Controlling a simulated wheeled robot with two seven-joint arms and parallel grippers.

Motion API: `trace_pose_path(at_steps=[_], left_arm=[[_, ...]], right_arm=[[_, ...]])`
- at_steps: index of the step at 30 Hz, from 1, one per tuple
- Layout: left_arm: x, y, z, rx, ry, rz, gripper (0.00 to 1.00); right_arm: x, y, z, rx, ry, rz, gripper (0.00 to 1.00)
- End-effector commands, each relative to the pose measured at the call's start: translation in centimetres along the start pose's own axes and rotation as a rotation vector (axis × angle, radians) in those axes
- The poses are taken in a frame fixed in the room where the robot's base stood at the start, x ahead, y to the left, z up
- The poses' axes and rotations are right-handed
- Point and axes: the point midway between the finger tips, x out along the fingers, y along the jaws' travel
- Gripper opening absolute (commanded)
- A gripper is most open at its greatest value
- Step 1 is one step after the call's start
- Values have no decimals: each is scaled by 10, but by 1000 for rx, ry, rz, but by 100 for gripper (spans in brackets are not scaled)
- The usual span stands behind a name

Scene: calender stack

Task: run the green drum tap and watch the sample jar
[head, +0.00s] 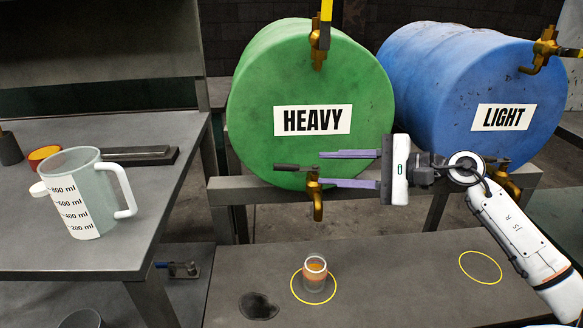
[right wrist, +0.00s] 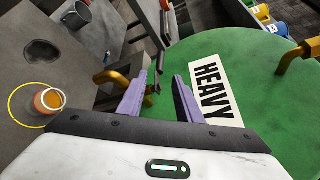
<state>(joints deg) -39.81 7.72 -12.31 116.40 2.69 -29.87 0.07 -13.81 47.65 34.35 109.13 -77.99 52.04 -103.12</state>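The green drum (head: 262,125), labelled HEAVY, lies on its side on a stand. Its lower brass tap (head: 317,203) points down and has a dark lever (head: 290,167) pointing left; the tap also shows in the right wrist view (right wrist: 110,75). The sample jar (head: 315,270) stands upright inside a yellow ring below the tap, with orange liquid in it; it also shows in the right wrist view (right wrist: 48,101). No stream shows between tap and jar. My right gripper (head: 321,169) is open at the tap, purple fingers apart above and below lever height; contact is unclear. My left gripper is out of view.
A blue drum (head: 440,95) labelled LIGHT lies at right with its own tap (head: 508,183). A measuring jug (head: 82,200) stands on the left table (head: 170,215). The low bench has an empty yellow ring (head: 480,267) and a dark stain (head: 258,306).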

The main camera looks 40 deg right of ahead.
Motion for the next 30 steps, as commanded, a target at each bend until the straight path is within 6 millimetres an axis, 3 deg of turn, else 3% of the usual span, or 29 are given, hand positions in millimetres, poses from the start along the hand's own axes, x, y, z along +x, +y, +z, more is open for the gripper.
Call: trace_pose_path(at_steps=[15,21,30], left_arm=[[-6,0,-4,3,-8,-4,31],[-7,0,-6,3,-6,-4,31],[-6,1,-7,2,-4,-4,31]], right_arm=[[81,-2,1,6,-3,-4,32],[96,0,1,6,-2,-3,32],[97,0,1,6,-2,-1,30]])
